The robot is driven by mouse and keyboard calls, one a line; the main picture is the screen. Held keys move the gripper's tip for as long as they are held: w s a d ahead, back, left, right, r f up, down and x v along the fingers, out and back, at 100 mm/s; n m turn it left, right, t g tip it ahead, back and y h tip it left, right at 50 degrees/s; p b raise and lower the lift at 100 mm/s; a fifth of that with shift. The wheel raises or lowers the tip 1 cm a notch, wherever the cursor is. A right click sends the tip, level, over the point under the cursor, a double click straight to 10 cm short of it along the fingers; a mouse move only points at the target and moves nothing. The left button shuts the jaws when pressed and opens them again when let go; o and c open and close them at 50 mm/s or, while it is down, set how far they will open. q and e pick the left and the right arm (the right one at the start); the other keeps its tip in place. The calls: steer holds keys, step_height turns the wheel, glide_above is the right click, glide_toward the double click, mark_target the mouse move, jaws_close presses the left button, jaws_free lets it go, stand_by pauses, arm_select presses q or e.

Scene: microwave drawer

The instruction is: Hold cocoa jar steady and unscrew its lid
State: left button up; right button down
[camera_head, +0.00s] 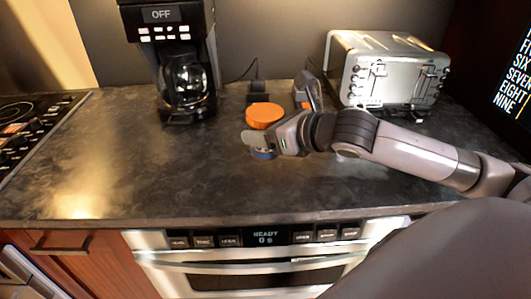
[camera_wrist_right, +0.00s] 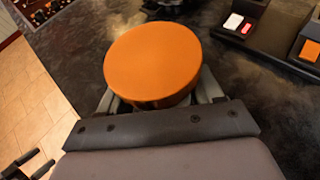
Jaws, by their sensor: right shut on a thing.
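The cocoa jar (camera_head: 265,154) stands upright, with its wide orange lid (camera_head: 264,113) on top. Most of the jar's body is hidden behind my right gripper, and only a bluish lower part shows. My right gripper (camera_head: 262,141) reaches in from the right, below the lid, and is shut on the jar. In the right wrist view the round orange lid (camera_wrist_right: 152,62) covers the jar, with a finger showing on either side beneath it. The fingertips are hidden under the lid. I cannot tell whether the jar touches the counter.
A coffee maker (camera_head: 180,60) stands behind on the left, and a silver toaster (camera_head: 388,70) at the back right. Small dark boxes (camera_head: 257,92) stand just behind the jar. A cooktop (camera_head: 25,125) is at far left. The dark counter (camera_head: 130,165) is clear left and front.

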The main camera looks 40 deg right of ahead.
mark_target(266, 150)
steer(key=shift+f+b, duration=0.3)
steer(key=shift+f, duration=2.1)
steer(key=shift+f, duration=0.2)
steer(key=shift+c, duration=0.8)
jaws_free()
steer(key=shift+r, duration=0.15)
